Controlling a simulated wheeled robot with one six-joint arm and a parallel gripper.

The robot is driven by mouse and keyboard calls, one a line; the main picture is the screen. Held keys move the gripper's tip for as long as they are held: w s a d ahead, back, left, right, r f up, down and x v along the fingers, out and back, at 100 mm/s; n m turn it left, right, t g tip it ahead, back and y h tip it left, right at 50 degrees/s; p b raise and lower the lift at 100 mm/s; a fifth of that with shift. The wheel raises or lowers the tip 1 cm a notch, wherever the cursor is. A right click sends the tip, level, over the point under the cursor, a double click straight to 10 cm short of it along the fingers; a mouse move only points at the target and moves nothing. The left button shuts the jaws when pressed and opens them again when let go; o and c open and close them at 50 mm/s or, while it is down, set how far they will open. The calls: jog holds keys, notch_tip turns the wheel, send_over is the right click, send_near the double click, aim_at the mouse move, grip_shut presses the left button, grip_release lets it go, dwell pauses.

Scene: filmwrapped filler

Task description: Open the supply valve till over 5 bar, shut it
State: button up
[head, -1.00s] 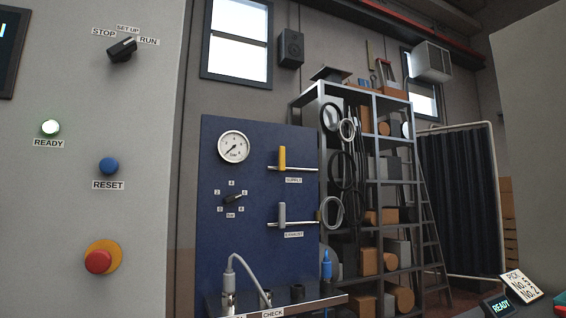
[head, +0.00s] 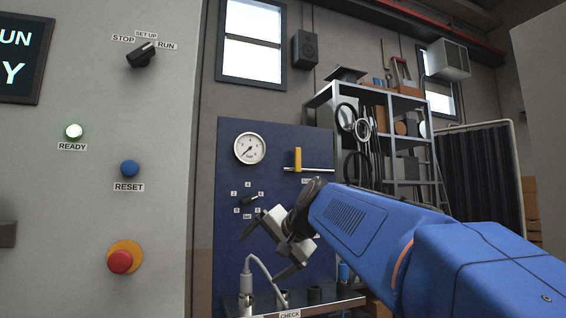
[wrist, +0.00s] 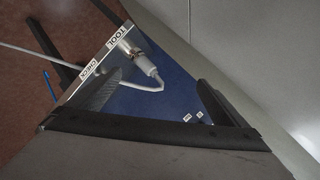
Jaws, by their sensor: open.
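The supply valve's yellow lever (head: 298,159) stands upright, across its horizontal pipe, on the blue panel (head: 228,180) in the head view. The round pressure gauge (head: 250,148) is left of it; its needle points to the lower left, near the low end of the scale. My gripper (head: 261,258) is open and empty, below and left of the lever, in front of the panel's lower part. It is apart from the lever. My arm hides the lower valve. In the wrist view my open fingers (wrist: 160,78) have the shelf and hose plug beyond them; no valve lever shows there.
A selector knob (head: 249,199) sits under the gauge. A grey hose (head: 262,272) rises from the metal shelf (head: 345,300) below the panel; its plug (wrist: 145,62) shows in the wrist view. A grey cabinet (head: 95,235) with buttons stands at left, a loaded rack (head: 428,165) at right.

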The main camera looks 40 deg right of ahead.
jog(key=w+d+r+m+t+h, duration=0.25)
jog(key=d+r+m, duration=0.25)
jog(key=d+r, duration=1)
jog(key=m+t+h, duration=0.3)
jog(key=m, duration=0.1)
send_near(299, 160)
jog(key=shift+y, duration=0.25)
jog(key=x, duration=0.9)
jog(key=shift+d+r, duration=0.1)
jog(key=c, duration=1.5)
